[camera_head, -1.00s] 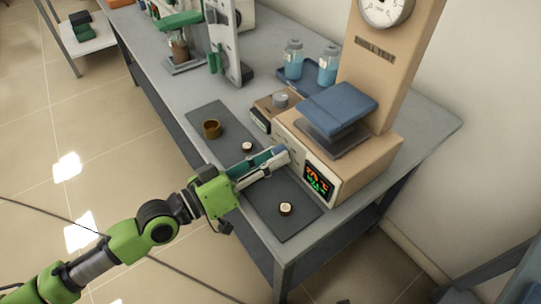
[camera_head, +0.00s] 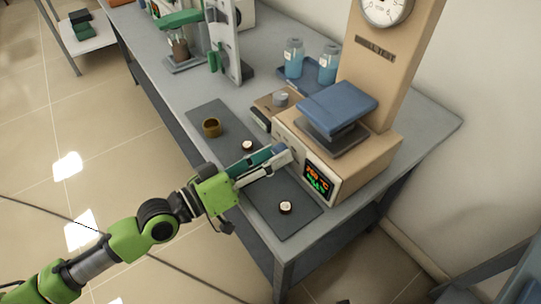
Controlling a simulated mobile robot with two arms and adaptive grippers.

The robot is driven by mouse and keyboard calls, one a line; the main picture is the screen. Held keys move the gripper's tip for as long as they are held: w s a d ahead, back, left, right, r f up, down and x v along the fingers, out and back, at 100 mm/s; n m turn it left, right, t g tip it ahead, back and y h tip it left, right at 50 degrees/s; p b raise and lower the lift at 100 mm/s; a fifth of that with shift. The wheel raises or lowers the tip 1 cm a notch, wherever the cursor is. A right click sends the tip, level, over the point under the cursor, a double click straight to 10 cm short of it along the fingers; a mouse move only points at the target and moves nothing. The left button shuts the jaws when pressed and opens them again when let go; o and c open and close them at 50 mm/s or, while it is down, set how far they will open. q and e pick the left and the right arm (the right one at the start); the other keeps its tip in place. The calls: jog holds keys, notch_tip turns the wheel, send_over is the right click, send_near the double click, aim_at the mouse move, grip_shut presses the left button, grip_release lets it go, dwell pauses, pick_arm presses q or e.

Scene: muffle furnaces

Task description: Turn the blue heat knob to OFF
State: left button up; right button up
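The blue heat knob (camera_head: 279,149) is on the front panel of the tan press unit (camera_head: 368,160), left of its lit display (camera_head: 319,179). Only part of the knob shows, as my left gripper's fingers cover the rest. My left gripper (camera_head: 281,155) reaches in from the left with its fingertips at the knob, and its fingers look closed around it. The knob's markings and pointer cannot be read from here. My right gripper is out of view.
A dark mat (camera_head: 286,228) lies on the bench below the panel, with small round pieces (camera_head: 286,208) and a brown cup (camera_head: 211,127) on it. A blue tray (camera_head: 288,76) with blue-filled bottles (camera_head: 327,65) stands behind. A second stand (camera_head: 225,40) is at the back left.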

pick_arm(q)
jog(key=v, duration=1.2)
dwell(0.6)
